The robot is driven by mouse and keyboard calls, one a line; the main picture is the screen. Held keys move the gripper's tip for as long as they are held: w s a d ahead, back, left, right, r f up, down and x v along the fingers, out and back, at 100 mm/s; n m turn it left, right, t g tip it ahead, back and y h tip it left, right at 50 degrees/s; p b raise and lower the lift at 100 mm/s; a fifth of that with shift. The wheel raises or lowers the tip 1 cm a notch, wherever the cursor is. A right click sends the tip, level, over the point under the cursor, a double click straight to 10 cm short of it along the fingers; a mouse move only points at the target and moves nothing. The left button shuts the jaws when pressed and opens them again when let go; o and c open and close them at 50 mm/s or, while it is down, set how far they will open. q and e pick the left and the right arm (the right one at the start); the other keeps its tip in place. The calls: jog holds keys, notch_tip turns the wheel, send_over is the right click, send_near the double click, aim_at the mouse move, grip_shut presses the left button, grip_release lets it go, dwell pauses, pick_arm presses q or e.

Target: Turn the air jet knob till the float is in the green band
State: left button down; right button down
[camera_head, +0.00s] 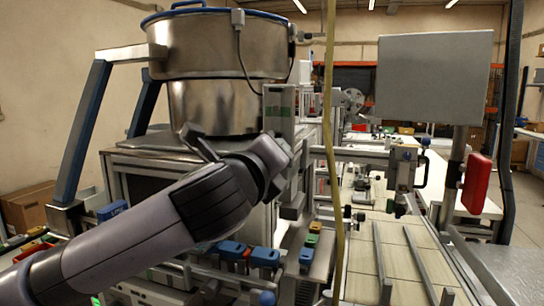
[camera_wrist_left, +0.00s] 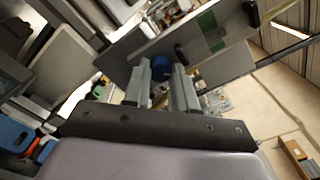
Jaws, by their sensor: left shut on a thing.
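The blue air jet knob (camera_wrist_left: 160,70) shows in the left wrist view between the two grey fingertips of my left gripper (camera_wrist_left: 162,76). The fingers are shut on its sides. Behind it is a grey panel (camera_wrist_left: 232,62) with a green band (camera_wrist_left: 209,32). A dark oblong part (camera_wrist_left: 181,52) sits below the band; I cannot tell if it is the float. In the head view my left gripper (camera_head: 283,160) is at the panel (camera_head: 279,128) below the steel bowl, and my wrist hides the knob. My right gripper is in neither view.
A large steel bowl (camera_head: 205,50) with a blue rim stands above the panel. A yellowish hose (camera_head: 329,110) hangs just right of my gripper. Blue and orange parts (camera_head: 247,254) line a rail below my arm. A grey box (camera_head: 433,78) and red part (camera_head: 476,184) stand at right.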

pick_arm(q)
jog(key=shift+r+n, duration=0.1)
jog(key=shift+n, duration=3.5)
jog(key=c, duration=0.9)
grip_release()
jog(key=shift+r, duration=0.1)
